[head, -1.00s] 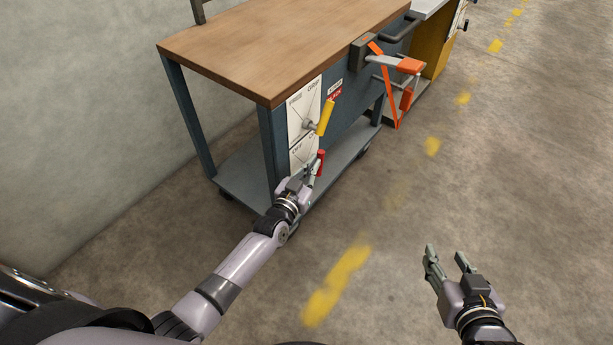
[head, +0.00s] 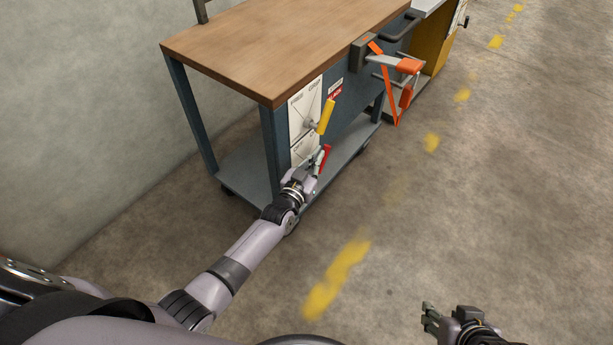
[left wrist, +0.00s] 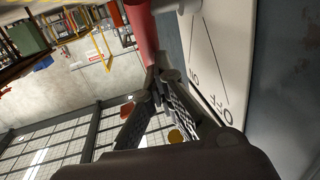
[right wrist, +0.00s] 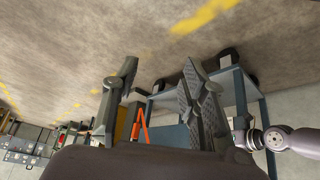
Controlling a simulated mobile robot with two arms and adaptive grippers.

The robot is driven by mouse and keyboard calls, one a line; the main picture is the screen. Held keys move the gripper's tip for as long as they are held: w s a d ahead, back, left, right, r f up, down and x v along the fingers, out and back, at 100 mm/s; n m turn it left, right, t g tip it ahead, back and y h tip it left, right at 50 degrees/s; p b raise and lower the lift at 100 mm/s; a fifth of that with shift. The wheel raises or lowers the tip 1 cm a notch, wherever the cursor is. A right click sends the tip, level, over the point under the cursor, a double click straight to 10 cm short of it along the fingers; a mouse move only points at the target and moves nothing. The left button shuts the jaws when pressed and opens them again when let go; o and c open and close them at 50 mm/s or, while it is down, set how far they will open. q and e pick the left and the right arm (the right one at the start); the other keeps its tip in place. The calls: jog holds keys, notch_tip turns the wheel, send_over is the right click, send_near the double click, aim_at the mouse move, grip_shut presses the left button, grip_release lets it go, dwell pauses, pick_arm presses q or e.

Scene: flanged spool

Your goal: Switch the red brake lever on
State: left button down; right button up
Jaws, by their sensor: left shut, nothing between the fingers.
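The red brake lever (head: 325,158) sits low on the near end of the cart, by a white plate (head: 303,151). In the head view it leans with its top to the right. In the left wrist view the lever (left wrist: 143,30) rises above my fingertips, beside the plate (left wrist: 215,50) marked ON and OFF. My left gripper (head: 316,158) is shut and empty, its fingertips (left wrist: 157,80) at the lever's lower end; I cannot tell whether they touch. My right gripper (head: 428,314) is open and empty over the floor, its fingers apart in the right wrist view (right wrist: 160,70).
A yellow lever (head: 326,116) stands above the red one on its own white plate. An orange-handled clamp-like part (head: 408,66) sticks out of the cart's side. The wooden tabletop (head: 280,45) is bare. Floor to the right is clear.

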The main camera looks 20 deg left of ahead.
pick_arm(q)
jog(key=shift+w+d+r, duration=0.1)
jog(key=shift+w+d, duration=0.15)
jog(key=shift+d, duration=0.15)
pick_arm(e)
jog(key=shift+s, duration=0.1)
